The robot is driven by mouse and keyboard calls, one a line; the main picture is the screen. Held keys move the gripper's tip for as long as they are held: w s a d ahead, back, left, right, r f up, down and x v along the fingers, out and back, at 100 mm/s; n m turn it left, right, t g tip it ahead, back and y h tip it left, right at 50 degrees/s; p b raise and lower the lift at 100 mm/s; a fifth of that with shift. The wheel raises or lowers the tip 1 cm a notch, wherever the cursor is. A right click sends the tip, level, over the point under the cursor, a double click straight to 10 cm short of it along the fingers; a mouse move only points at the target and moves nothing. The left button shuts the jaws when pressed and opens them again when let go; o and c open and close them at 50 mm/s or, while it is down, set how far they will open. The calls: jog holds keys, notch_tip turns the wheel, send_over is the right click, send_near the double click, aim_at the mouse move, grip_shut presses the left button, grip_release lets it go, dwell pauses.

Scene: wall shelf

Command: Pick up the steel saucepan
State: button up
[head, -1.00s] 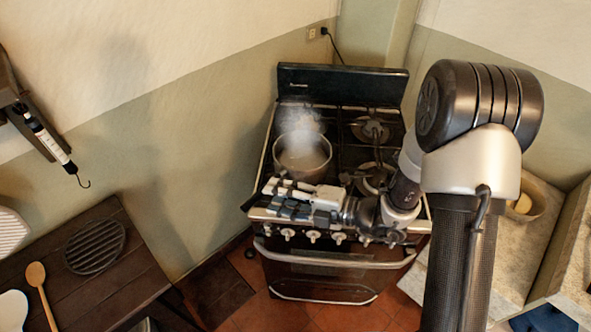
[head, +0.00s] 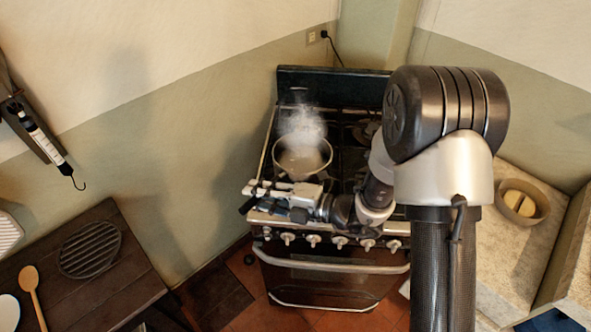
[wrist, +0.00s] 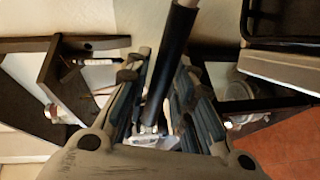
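The steel saucepan (head: 302,160) sits on the front left of the stove top, with steam rising from it. Its dark handle (wrist: 171,65) runs between my gripper's fingers in the wrist view, with a lighter metal part at the top. My gripper (wrist: 163,75) has its fingers drawn in close on both sides of the handle and looks shut on it. In the head view my gripper (head: 268,194) lies low at the stove's front left, just in front of the pan. A dark handle end pokes out on its left. The contact itself is partly hidden.
The stove (head: 330,245) has knobs along its front and burner grates behind and right of the pan. A dark wooden table (head: 110,250) with a round grate and spoon stands left. A counter with a bowl (head: 522,202) is at right. A hanging scale (head: 42,140) is on the left wall.

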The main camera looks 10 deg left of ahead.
grip_shut()
dwell(0.5)
jog(key=shift+r, duration=0.1)
